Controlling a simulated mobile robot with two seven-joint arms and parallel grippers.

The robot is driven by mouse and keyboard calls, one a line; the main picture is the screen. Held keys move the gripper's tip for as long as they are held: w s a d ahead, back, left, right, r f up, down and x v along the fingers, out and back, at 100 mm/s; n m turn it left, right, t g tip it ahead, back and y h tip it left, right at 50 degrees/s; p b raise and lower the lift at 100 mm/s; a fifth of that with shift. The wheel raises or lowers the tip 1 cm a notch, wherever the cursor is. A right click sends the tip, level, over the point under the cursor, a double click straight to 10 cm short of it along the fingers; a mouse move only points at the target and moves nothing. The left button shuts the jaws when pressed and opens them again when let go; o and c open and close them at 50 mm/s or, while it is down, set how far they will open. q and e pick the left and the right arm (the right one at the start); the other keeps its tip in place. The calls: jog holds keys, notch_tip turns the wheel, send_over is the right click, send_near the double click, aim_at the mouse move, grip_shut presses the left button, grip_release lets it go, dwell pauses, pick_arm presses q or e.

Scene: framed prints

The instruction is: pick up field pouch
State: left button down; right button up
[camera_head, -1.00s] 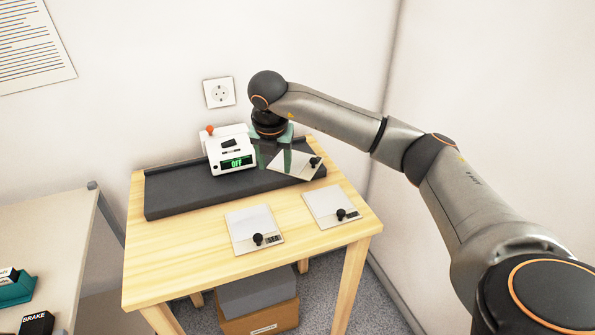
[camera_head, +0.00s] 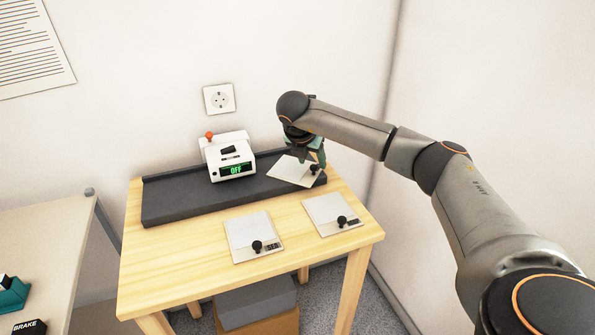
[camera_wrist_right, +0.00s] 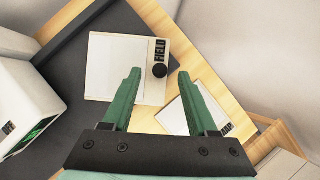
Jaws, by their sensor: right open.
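Three flat white pieces, each with a black knob and a small dark label, are in the head view. One (camera_head: 290,170) lies on the dark tray, and two (camera_head: 248,232) (camera_head: 325,211) lie on the bare wood in front. I cannot tell which is the field pouch. My right gripper (camera_head: 318,160), with green fingers, is at the knob end of the piece on the tray. In the wrist view its open fingers (camera_wrist_right: 159,75) point at that piece (camera_wrist_right: 112,65), either side of the knob in the picture; contact is unclear. My left gripper is out of view.
The dark tray (camera_head: 190,204) runs along the back of the wooden table (camera_head: 180,255). A white device (camera_head: 230,150) with a green OFF display and orange knob stands on it. Walls are close behind and right. A grey box (camera_head: 255,303) sits below. Another table (camera_head: 40,240) is at left.

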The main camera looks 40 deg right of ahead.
jog(key=x, duration=0.2)
jog(key=shift+d+f, duration=0.15)
jog(key=shift+f, duration=0.1)
grip_shut()
dwell(0.3)
